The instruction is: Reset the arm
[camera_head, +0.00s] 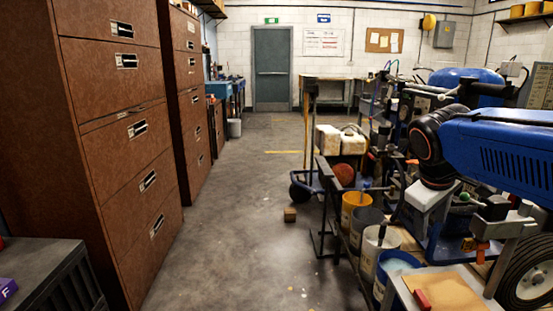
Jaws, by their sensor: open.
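At the left end of the housing is a black rounded part with an orange ring (430,140). Below that is a pale block (430,197), and a dark fitting with an orange tip (483,252) hangs to its right. A black-tyred wheel (530,275) shows at the right edge.
Brown drawer cabinets (122,130) line the left. Several paint buckets (367,228) stand along the right of the aisle. A small brown box (290,214) lies on the floor. A tan board (440,290) with a red block (422,299) is at front right. The aisle floor (240,240) is mostly clear.

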